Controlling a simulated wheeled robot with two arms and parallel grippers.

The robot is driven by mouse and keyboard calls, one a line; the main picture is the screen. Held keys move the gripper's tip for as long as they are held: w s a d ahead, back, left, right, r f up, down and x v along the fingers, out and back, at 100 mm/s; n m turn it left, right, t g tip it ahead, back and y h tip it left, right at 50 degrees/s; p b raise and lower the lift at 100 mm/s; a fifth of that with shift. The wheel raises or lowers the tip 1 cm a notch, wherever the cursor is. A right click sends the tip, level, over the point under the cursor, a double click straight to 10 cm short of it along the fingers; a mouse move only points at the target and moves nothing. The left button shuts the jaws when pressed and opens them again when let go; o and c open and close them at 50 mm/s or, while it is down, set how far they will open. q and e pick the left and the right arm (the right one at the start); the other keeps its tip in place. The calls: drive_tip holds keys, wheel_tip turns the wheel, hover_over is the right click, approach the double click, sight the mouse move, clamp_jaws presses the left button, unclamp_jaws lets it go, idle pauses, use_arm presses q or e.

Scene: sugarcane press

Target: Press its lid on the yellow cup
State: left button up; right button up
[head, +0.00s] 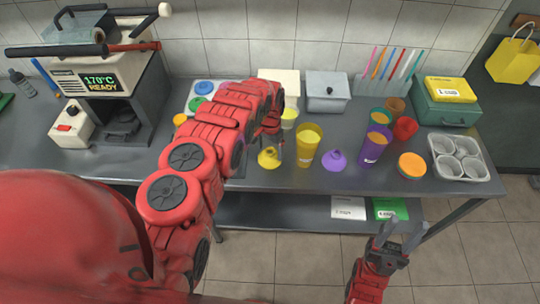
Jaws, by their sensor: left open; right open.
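The yellow cup (305,150) stands upright on the steel counter, left of a purple cup (372,150). A yellow lid (269,160), dome-shaped with a raised top, lies on the counter to the left of the yellow cup and apart from it. My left gripper (272,144) is open and points down just above the yellow lid; my arm partly hides the area behind it. Whether its fingers touch the lid cannot be told. My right gripper (403,238) is open and empty, low in front of the counter, well away from the cup.
A purple lid (335,160) lies right of the yellow cup. Teal and red (405,128) cups, a stack of orange discs (411,166) and a metal cup tray (459,157) stand further right. A grey lidded box (327,92) is behind. The press machine (115,90) stands left.

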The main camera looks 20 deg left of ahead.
use_arm(q)
drive_tip(key=shift+s, duration=0.1)
drive_tip(key=c, duration=1.5)
